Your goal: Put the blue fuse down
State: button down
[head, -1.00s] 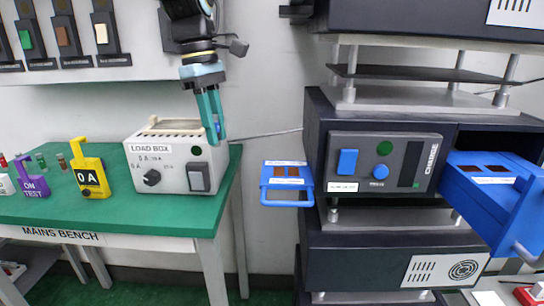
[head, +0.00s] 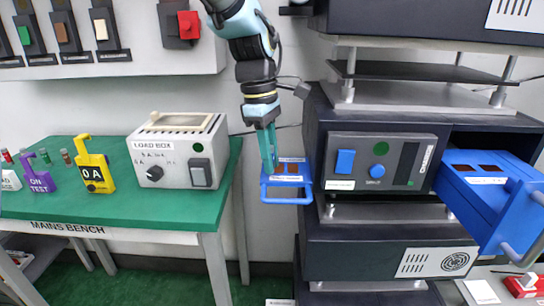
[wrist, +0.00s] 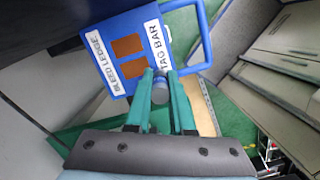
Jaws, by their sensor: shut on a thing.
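My gripper (head: 271,168) points down over the blue bleed ledge (head: 287,198), which sticks out at the left side of the charger. In the wrist view, my gripper (wrist: 160,76) is shut on the blue fuse (wrist: 160,91), a small blue-grey cylinder between the green fingers. The ledge, labelled BLEED LEDGE and TAG BAR, lies beyond the fingertips in the wrist view (wrist: 110,62). It has two brown square patches and a blue loop handle. Whether the fuse touches the ledge cannot be told. In the head view, the fingers hide the fuse.
The charger (head: 380,160) stands right of my gripper, with a blue drawer (head: 487,190) pulled out at its right. The green-topped mains bench (head: 110,208) at left holds a load box (head: 178,150), a yellow 0 A tag (head: 95,172) and a purple tag (head: 40,181).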

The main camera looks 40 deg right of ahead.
jog(key=shift+s+d+f, duration=0.15)
jog(key=shift+f, duration=0.1)
jog(key=shift+f, duration=0.1)
jog(key=c, duration=0.8)
grip_release()
jog(key=r, duration=0.4)
jog(key=w+r, duration=0.1)
jog(key=r, duration=0.3)
jog(key=a+r+b, duration=0.1)
jog(key=r, duration=0.3)
jog(key=shift+w, duration=0.35)
